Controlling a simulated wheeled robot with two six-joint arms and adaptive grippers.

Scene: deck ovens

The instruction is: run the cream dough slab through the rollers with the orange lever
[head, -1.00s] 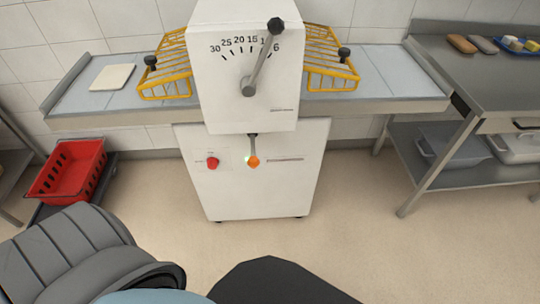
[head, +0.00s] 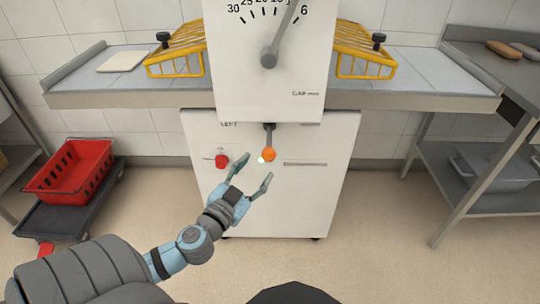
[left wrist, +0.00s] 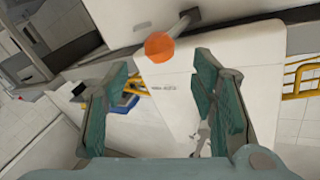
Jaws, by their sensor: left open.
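The cream dough slab (head: 122,61) lies flat on the left side of the sheeter's table (head: 120,99), left of the yellow guard. The orange lever (head: 269,154) hangs below the white machine head, its orange knob at the lower end. My left gripper (head: 253,176) is open and empty, just below and left of the knob, not touching it. In the left wrist view the orange knob (left wrist: 159,47) sits ahead of and between the two open fingers (left wrist: 160,95). My right gripper is not in view.
A red knob (head: 222,161) is on the machine front, left of the lever. Yellow wire guards (head: 178,52) flank the white machine head (head: 268,85). A red crate (head: 70,172) stands on a dark trolley at left. A steel table (head: 500,75) is at right.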

